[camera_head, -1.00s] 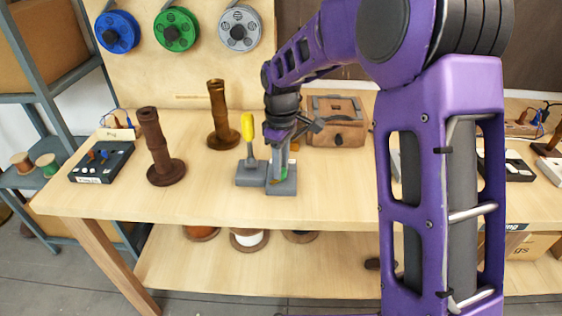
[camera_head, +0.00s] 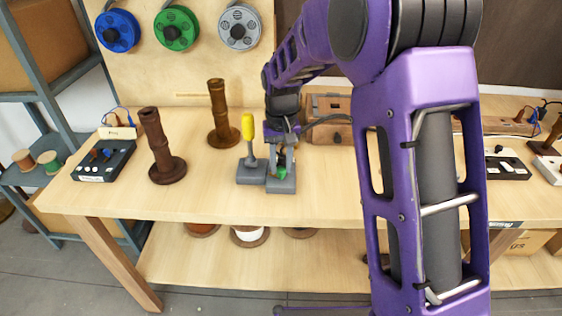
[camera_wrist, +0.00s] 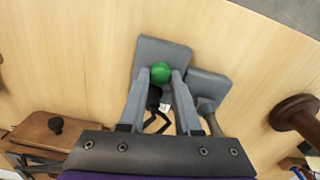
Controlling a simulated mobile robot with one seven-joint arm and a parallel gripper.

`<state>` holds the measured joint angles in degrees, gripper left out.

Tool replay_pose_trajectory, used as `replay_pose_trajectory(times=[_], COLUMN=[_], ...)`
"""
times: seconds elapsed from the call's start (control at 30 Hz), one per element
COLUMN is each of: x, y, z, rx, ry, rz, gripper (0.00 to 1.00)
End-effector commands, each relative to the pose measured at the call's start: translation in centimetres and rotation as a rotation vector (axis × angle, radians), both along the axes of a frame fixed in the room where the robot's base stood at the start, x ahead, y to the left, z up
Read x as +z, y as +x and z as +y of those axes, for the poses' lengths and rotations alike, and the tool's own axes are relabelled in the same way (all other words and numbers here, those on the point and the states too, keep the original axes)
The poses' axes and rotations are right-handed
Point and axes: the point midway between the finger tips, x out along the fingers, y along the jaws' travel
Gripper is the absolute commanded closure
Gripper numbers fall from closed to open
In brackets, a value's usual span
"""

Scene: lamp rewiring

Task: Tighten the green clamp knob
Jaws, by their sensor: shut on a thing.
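The green clamp knob (camera_wrist: 161,72) sits on a grey clamp base (camera_wrist: 165,51) on the workbench. My gripper (camera_wrist: 161,78) is shut on the knob, with one finger on each side of it in the wrist view. In the head view my gripper (camera_head: 281,165) points down over the clamp, and a bit of the green knob (camera_head: 281,173) shows between the fingers. The grey clamp base (camera_head: 281,186) also shows there. The rest of the clamp is partly hidden by my gripper.
A grey block with a yellow-handled upright (camera_head: 248,127) stands just left of the clamp. Two brown turned posts (camera_head: 158,148) stand farther left. A brown wooden box (camera_head: 329,133) is behind at right. The bench front is clear.

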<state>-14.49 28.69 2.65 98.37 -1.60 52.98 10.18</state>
Motion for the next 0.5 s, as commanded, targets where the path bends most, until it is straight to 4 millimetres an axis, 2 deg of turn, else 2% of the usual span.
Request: replay_pose_trajectory(times=[0.5], x=[0.19], y=[0.01], z=[-0.04], rx=[-0.489], ry=[-0.001], rz=[-0.001], gripper=[1.00])
